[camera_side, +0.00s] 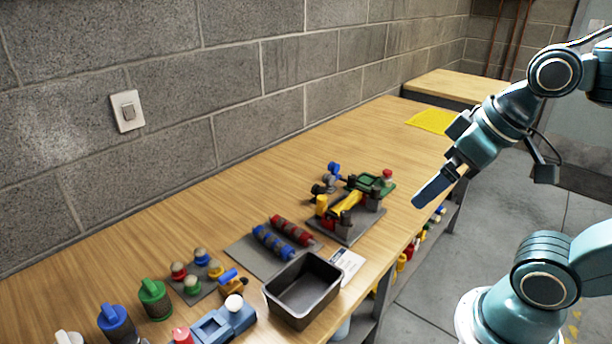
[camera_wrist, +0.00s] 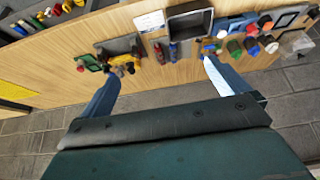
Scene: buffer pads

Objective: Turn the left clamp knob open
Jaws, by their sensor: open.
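A grey fixture plate (camera_side: 343,236) stands on the bench right of centre in the side view. It carries a yellow bar (camera_side: 346,204), dark blocks and small coloured knobs. A blue knob (camera_side: 333,168) is at its back and a red knob (camera_side: 387,174) tops a green part (camera_side: 366,183). I cannot tell for sure which one is the left clamp knob. The fixture also shows small in the wrist view (camera_wrist: 120,48). My gripper (camera_side: 420,200) hangs to the right of the fixture, above and apart from it. In the wrist view its blue fingers are wide apart with nothing between them.
A dark open bin (camera_side: 303,312) stands at the front. Behind it, red and blue rollers (camera_side: 273,242) lie on a grey plate. Coloured bottles and knobs crowd the near left. A yellow mat (camera_side: 432,121) lies at the far end. The bench between fixture and wall is clear.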

